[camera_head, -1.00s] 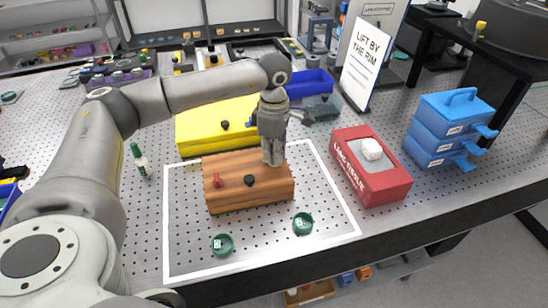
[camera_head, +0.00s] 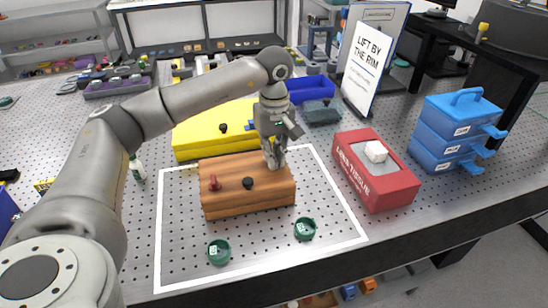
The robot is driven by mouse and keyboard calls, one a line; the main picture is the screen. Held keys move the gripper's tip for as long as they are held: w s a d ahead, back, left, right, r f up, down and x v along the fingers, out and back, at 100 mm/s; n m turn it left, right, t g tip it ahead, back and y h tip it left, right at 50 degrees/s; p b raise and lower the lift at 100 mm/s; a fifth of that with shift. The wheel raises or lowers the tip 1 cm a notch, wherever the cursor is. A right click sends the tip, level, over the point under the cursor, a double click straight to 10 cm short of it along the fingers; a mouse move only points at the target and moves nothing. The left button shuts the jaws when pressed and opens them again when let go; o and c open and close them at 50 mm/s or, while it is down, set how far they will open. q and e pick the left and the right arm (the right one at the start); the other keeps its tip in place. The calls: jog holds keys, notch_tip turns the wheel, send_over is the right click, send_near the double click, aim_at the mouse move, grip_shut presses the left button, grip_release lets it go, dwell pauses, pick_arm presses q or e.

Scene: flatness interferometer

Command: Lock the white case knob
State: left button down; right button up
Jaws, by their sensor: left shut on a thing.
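A wooden case (camera_head: 250,204) sits inside the white outline on the perforated bench. A red knob (camera_head: 214,184) and a black knob (camera_head: 248,183) show on it. My left gripper (camera_head: 273,164) reaches down over the right part of the case and is shut, its fingertips at the case's top. The white case knob is not visible; the fingers cover the place where they close, so their grip on it is only partly readable. My right gripper is not in view.
Two green round pieces (camera_head: 219,252) (camera_head: 304,229) lie in front of the case. A yellow case (camera_head: 200,134) stands behind it. A red tissue box (camera_head: 374,178) and blue stacked drawers (camera_head: 452,138) stand to the right. A small bottle (camera_head: 137,168) is left, near my arm.

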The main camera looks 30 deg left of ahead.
pick_arm(q)
jog(key=shift+m, duration=0.5)
jog(key=c, duration=1.5)
grip_release()
jog(key=shift+c, duration=0.2)
jog(key=shift+r, duration=0.1)
notch_tip(320, 180, up, 12)
